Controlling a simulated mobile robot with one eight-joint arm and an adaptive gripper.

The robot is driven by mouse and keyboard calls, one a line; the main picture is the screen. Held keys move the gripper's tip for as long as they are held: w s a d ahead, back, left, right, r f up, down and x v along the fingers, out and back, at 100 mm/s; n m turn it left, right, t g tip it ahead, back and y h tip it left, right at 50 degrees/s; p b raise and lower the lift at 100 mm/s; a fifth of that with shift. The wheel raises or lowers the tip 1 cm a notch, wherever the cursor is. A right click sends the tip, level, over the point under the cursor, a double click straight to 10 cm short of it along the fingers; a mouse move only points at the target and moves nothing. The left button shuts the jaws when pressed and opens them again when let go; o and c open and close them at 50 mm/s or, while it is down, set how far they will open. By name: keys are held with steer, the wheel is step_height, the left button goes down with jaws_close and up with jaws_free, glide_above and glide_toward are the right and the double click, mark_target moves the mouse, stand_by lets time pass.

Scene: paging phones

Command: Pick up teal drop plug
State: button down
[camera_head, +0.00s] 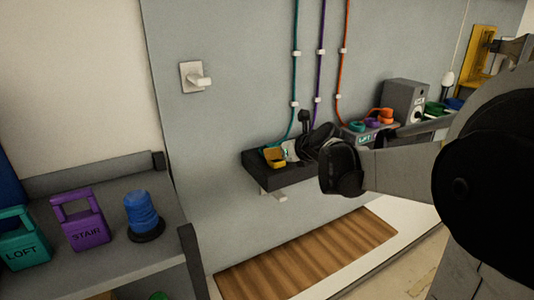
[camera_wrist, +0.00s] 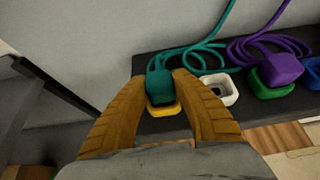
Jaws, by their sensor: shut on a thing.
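The teal drop plug (camera_wrist: 159,86) is between the two yellowish fingers of my gripper (camera_wrist: 161,82) in the wrist view. My gripper is shut on it. A teal cord runs from the plug back along the shelf. A yellow socket (camera_wrist: 164,110) shows just beneath the plug; I cannot tell whether the plug touches it. In the head view my gripper (camera_head: 310,146) is a dark shape over the dark wall shelf (camera_head: 289,177), and it hides the plug there. The yellow socket (camera_head: 274,156) shows at the shelf's left.
To the right in the wrist view are a white socket (camera_wrist: 219,88), a purple plug (camera_wrist: 281,69) at a green socket (camera_wrist: 270,91), and a blue socket (camera_wrist: 312,68). In the head view a grey speaker (camera_head: 403,98) stands farther right. Teal, purple and orange cords run up the wall.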

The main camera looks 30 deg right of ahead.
steer(key=shift+r, duration=0.4)
step_height(320, 180, up, 3)
steer(key=shift+s+f+b, duration=0.1)
steer(key=shift+f+b, duration=0.05)
steer(key=shift+b, duration=0.2)
steer(key=d+r+b, duration=0.2)
steer(key=d+r, duration=0.5)
steer(key=d, duration=0.4)
steer(key=shift+s+d, duration=0.35)
steer(key=shift+r, duration=0.15)
steer(key=shift+r, duration=0.35)
